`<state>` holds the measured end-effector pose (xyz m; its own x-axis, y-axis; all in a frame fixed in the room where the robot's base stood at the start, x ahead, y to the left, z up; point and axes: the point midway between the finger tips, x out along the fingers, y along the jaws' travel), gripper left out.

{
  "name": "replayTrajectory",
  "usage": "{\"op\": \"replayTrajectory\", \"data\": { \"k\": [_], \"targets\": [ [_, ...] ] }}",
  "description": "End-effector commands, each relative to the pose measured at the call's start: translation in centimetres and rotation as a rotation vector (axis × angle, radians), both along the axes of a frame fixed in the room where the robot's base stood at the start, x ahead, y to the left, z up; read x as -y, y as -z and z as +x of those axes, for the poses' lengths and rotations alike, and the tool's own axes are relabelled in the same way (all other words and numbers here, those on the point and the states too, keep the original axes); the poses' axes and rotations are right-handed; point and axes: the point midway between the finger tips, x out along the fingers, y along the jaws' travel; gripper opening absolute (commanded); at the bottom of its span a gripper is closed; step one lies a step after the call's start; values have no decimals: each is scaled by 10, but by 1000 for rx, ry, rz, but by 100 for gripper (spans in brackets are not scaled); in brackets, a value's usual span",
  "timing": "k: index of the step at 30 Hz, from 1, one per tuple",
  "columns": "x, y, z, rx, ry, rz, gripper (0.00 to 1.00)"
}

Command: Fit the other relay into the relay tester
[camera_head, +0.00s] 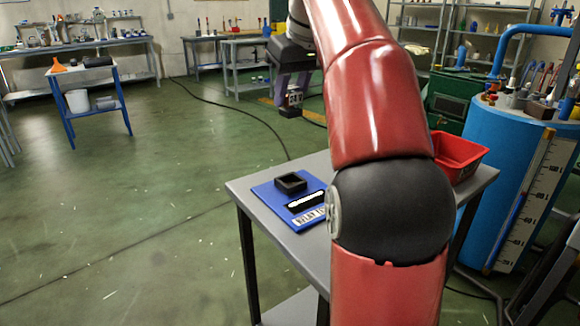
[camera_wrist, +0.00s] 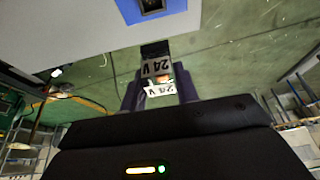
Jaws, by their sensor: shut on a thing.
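The relay tester (camera_head: 268,197) is a blue plate lying on the grey table, partly labelled "RELAY T…" before my arm covers the rest. A black square socket (camera_head: 290,183) with a raised rim and dark recess stands on it. The wrist view shows part of the blue plate (camera_wrist: 178,8) with the dark socket (camera_wrist: 151,6) at the top edge. My gripper (camera_head: 290,98) is in the air beyond the table, apart from the tester. It is shut on a relay (camera_wrist: 156,68), a small dark block with pale "24 V" labels, between its fingers.
The grey table (camera_head: 250,188) carries the tester and a red bin (camera_head: 458,158) at its right, whose inside is mostly hidden. A blue tank (camera_head: 500,185) stands at the right. The floor left of the table is free.

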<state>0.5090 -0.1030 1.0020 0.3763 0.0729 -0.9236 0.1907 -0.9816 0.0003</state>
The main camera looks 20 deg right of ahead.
Motion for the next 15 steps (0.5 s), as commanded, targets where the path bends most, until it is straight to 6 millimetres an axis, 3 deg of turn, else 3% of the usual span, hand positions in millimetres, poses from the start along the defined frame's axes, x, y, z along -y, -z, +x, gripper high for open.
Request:
{"op": "replayTrajectory", "data": {
  "k": [9, 15],
  "targets": [
    [-1, 84, -2, -4, 0, 0, 7],
    [0, 116, -1, -2, 0, 0, 7]
  ]
}}
